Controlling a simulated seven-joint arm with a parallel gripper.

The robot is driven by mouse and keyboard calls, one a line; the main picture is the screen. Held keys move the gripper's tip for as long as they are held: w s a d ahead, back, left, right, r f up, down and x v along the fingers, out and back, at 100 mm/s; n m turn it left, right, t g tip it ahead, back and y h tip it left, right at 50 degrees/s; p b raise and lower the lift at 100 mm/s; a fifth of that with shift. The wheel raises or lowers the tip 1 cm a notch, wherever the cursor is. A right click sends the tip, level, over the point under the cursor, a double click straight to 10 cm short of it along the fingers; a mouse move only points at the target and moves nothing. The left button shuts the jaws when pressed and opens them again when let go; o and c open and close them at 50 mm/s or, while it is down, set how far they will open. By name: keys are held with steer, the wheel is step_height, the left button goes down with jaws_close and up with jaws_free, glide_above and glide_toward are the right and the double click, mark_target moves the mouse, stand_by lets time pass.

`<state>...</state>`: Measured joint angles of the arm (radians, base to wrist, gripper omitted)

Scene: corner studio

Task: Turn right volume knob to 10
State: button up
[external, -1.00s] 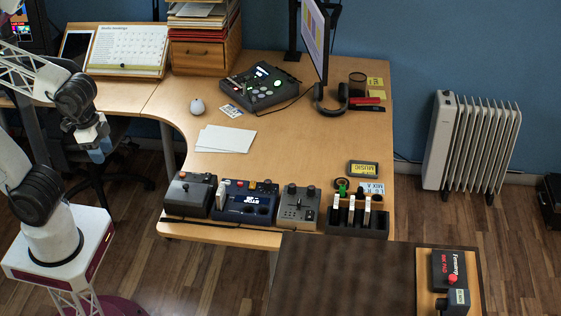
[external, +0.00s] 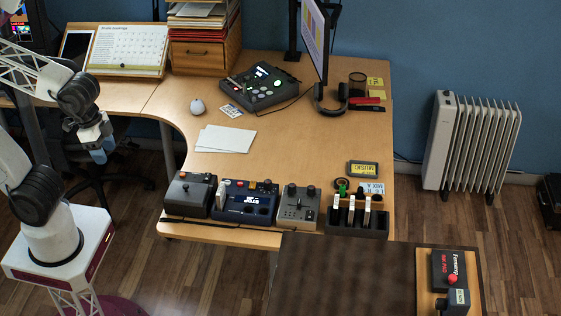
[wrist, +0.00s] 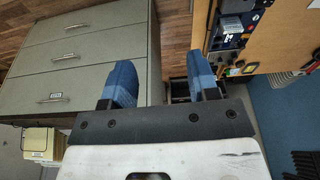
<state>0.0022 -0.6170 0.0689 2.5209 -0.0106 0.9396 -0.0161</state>
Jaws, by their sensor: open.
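My gripper (external: 99,152) hangs at the left in the external view, over the floor left of the desk and well apart from the devices. In the wrist view its two blue fingers (wrist: 161,82) are spread, with nothing between them. On the desk's front edge are a small grey mixer (external: 297,205) with small knobs and a slider, and a dark blue unit (external: 246,201) with dark round controls. A dark controller (external: 259,87) with a lit dial sits farther back. I cannot tell which control is the right volume knob, nor read any setting.
A monitor (external: 315,38), headphones (external: 331,103) and white papers (external: 225,139) are farther back. A grey drawer cabinet (wrist: 85,65) shows in the wrist view.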

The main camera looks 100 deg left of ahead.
steer(key=w+a+n, duration=0.2)
steer(key=w+n, duration=0.2)
steer(key=w, duration=0.3)
steer(key=w+a+n, duration=0.3)
steer(key=w+n, duration=0.1)
steer(key=w, duration=0.4)
steer(key=n+g, duration=0.3)
steer(key=n, duration=1.8)
glide_above(293, 185)
step_height(293, 185, down, 26)
steer(key=shift+a+r, duration=0.1)
steer(key=shift+r, duration=0.15)
steer(key=shift+f, duration=0.1)
steer(key=shift+f, duration=3.8)
steer(key=shift+c, duration=0.2)
steer(key=c, duration=0.9)
